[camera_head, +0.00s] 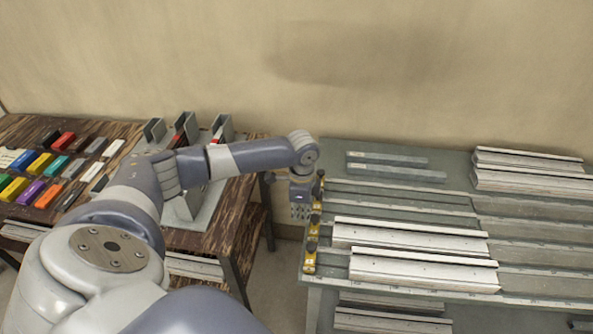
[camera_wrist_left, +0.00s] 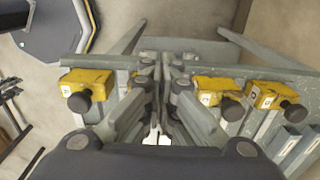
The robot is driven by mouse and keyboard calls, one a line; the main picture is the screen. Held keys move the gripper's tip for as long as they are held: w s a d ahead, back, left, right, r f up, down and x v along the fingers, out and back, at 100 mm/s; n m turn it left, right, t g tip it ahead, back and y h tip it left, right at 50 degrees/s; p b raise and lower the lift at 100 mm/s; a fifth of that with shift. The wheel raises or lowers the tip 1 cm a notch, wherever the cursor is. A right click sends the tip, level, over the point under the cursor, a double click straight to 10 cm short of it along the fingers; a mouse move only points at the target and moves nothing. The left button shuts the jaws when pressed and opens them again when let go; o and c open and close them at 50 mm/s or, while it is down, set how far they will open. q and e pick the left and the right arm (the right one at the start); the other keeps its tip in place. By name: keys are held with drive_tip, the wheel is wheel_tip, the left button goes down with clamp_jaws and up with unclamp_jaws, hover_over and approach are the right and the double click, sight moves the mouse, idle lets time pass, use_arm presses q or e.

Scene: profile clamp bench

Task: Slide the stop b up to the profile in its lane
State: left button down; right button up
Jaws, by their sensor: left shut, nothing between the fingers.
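Several yellow stops with dark knobs stand in a row at the left ends of the bench lanes; two show in the head view (camera_head: 314,220) (camera_head: 310,258). The wrist view shows a stop on the left (camera_wrist_left: 88,80) and two on the right (camera_wrist_left: 212,85) (camera_wrist_left: 265,95). Their letters are too small to read, so I cannot tell which is stop b. My left gripper (camera_head: 299,212) points down beside the row, shut and empty; in the wrist view its fingers (camera_wrist_left: 162,75) lie between stops. Pale profiles (camera_head: 410,240) (camera_head: 423,272) lie in the nearer lanes, right of the stops. My right gripper is out of view.
Grey bars (camera_head: 385,168) and a profile stack (camera_head: 530,168) lie at the back of the bench (camera_head: 455,170). A wooden table (camera_head: 240,200) with coloured blocks (camera_head: 40,165) and upright holders (camera_head: 190,205) stands left, across a gap. More profiles (camera_head: 390,318) lie below.

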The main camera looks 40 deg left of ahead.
sight(318, 218)
use_arm(q)
drive_tip(key=shift+w+d+b, duration=0.3)
drive_tip(key=shift+d+b, duration=0.1)
drive_tip(key=shift+d, duration=0.2)
drive_tip(key=shift+w+d+b, duration=0.25)
drive_tip(key=shift+d+b, duration=0.1)
drive_tip(key=shift+d, duration=0.2)
drive_tip(key=shift+w+d+b, duration=0.65)
drive_tip(key=shift+d, duration=0.35)
drive_tip(key=shift+w+d+r, duration=0.15)
drive_tip(key=shift+w+d, duration=0.05)
drive_tip(key=shift+d, duration=0.1)
drive_tip(key=shift+w+d+p, duration=0.25)
drive_tip(key=shift+d+p, duration=0.1)
drive_tip(key=shift+d, duration=0.1)
drive_tip(key=shift+w+d, duration=0.3)
drive_tip(key=shift+d, duration=0.1)
drive_tip(key=shift+s+a+p, duration=0.15)
drive_tip(key=shift+a+p, duration=0.25)
drive_tip(key=shift+p, duration=0.35)
drive_tip(key=shift+s+a, duration=0.1)
